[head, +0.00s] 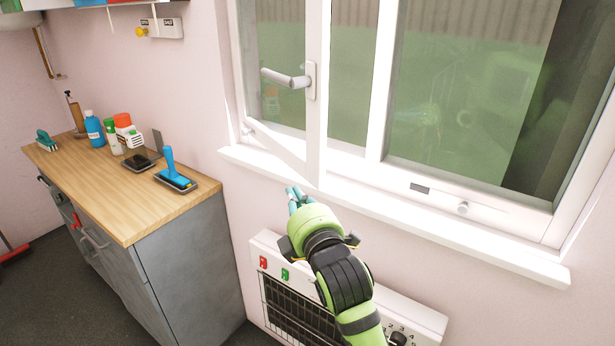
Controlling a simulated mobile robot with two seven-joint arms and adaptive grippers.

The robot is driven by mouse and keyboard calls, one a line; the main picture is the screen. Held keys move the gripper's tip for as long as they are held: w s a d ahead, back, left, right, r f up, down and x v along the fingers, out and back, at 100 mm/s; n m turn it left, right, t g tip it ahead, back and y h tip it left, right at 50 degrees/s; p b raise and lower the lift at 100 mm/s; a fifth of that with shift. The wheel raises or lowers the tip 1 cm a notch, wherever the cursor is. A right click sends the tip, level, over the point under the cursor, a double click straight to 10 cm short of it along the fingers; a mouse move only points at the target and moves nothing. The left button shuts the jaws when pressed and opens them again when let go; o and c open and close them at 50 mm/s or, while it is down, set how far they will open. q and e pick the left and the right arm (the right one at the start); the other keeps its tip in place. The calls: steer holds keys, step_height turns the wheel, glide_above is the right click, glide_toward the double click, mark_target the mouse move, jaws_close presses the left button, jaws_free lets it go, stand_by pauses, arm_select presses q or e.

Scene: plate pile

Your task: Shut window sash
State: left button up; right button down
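The window sash (314,130) is a white frame with glass, on the left of the window. It stands partly open, swung into the room from its left side, with a gap between its free edge and the white upright post (381,80). Its grey handle (288,78) points left. My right gripper (296,194), with teal fingers, is just below the sash's lower free corner, in front of the sill's edge. I cannot tell whether it touches the sash or how far its fingers are apart. It shows nothing held. My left gripper is out of view.
The white sill (430,230) runs below the window. A white heater (268,250) with a dark grille and knobs is on the wall under it. At left, a wood-topped cabinet (120,205) carries bottles (94,130) and a blue-handled tool (173,175).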

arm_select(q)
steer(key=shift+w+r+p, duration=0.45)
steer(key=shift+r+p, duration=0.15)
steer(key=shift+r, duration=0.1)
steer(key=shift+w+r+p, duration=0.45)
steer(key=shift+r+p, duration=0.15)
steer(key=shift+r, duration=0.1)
arm_select(e)
steer(key=w+d, duration=0.2)
steer(key=w, duration=0.3)
steer(key=shift+w+d, duration=0.15)
steer(key=shift+w, duration=0.15)
